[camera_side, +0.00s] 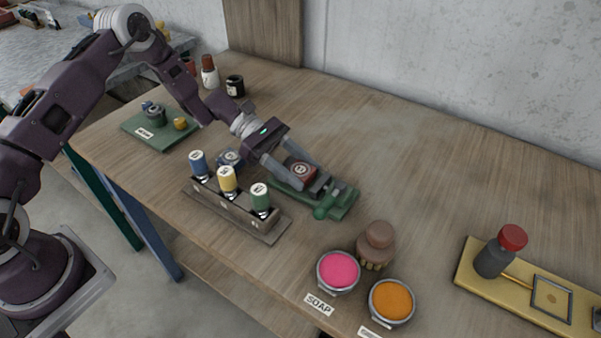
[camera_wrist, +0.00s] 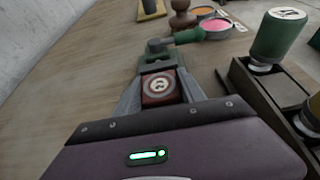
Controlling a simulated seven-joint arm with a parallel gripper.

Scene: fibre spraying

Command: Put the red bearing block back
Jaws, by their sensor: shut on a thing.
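In the wrist view the block (camera_wrist: 160,88) sits between the fingers of my gripper (camera_wrist: 160,92). A green fixture (camera_side: 338,201) with a rounded knob lies under and just beyond the block. It also shows in the wrist view (camera_wrist: 158,66). Whether the block rests on the fixture or is held just above it, I cannot tell.
A yellow board (camera_side: 480,275) lies right.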

